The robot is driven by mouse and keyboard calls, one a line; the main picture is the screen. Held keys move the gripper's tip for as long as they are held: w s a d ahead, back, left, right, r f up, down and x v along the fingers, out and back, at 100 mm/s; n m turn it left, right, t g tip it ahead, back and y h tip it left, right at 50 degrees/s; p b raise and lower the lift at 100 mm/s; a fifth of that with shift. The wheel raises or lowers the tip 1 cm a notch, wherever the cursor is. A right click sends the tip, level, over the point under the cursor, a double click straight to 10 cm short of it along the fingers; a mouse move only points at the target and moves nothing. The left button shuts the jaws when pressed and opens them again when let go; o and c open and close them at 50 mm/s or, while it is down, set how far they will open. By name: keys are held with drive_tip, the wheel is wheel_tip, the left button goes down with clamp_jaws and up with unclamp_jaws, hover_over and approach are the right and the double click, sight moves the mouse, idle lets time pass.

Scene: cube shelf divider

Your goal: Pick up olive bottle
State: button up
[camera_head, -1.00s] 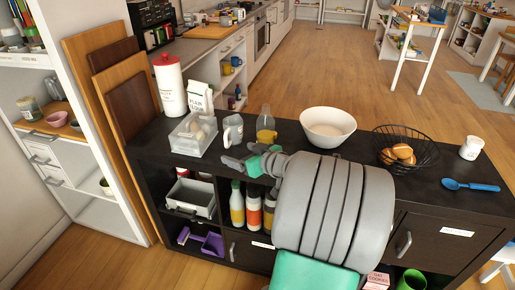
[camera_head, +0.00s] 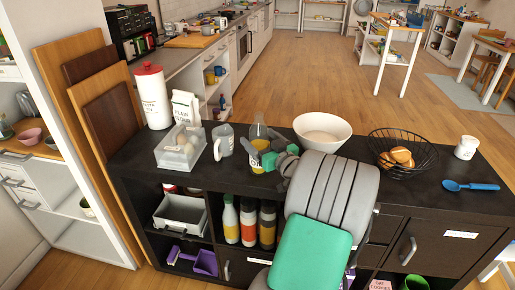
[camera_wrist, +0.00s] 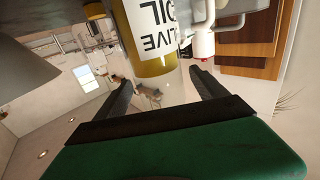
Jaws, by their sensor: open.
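The olive oil bottle (camera_head: 259,133), clear with yellow oil in its lower part, stands upright on the dark shelf top (camera_head: 350,152). In the wrist view the bottle (camera_wrist: 148,30) appears upside down, with black lettering on a white label and yellow oil. My gripper (camera_head: 268,155) is beside the bottle in the head view and covers part of its right side. In the wrist view my gripper (camera_wrist: 160,80) is open, with the bottle just beyond and between its fingertips. I cannot tell whether a finger touches it.
A white bowl (camera_head: 322,130) is close on the right. A wire basket (camera_head: 403,150) and mug (camera_head: 466,147) stand farther right.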

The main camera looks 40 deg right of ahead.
drive_tip(key=w, duration=0.3)
drive_tip(key=shift+w+d+f, duration=0.1)
drive_tip(key=shift+w+d, duration=0.05)
drive_tip(key=shift+d, duration=0.15)
clamp_jaws()
idle(0.6)
